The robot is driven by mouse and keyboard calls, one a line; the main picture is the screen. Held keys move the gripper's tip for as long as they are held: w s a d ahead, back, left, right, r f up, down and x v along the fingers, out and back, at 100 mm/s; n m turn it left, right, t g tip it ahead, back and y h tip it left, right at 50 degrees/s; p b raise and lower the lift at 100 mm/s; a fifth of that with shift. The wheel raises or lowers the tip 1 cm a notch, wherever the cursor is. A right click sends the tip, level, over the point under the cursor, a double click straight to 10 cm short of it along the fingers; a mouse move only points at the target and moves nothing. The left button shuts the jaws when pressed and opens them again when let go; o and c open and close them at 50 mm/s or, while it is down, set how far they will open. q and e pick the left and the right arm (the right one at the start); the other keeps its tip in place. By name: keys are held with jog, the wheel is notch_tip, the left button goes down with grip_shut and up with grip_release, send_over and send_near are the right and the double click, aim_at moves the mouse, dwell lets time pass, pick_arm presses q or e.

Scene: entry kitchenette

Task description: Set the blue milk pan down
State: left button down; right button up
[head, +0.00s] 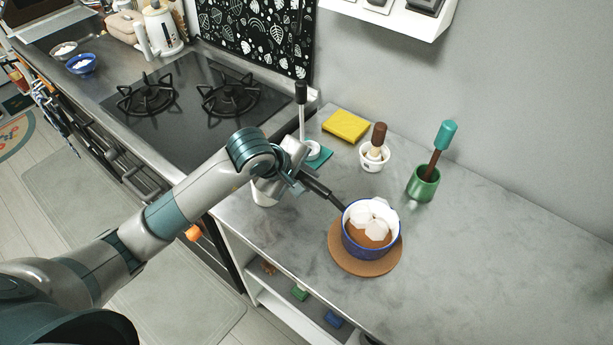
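The blue milk pan (368,252) is upright over the round brown mat (352,266) on the grey counter. It holds several white chunks and something brown. Its dark handle (324,192) points up and left toward my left gripper (302,178). My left gripper is closed around the handle's end, and its fingers are partly hidden by the wrist. The pan's base hides the mat's middle; I cannot tell whether the base touches the mat or sits slightly above it. My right gripper is not in view.
Behind are a yellow sponge (346,125), a small white pot with a brown-handled tool (374,157) and a green pot (423,184) with a teal-topped tool. A white container (264,194) stands under my wrist. A gas hob (190,100) is left. The counter's right is clear.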

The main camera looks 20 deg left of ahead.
pick_arm(q)
jog(key=shift+f, duration=0.15)
jog(key=c, duration=1.5)
grip_release()
jog(key=shift+b+v, duration=1.3)
jog(key=shift+v, duration=4.7)
jog(key=shift+a+f, duration=0.1)
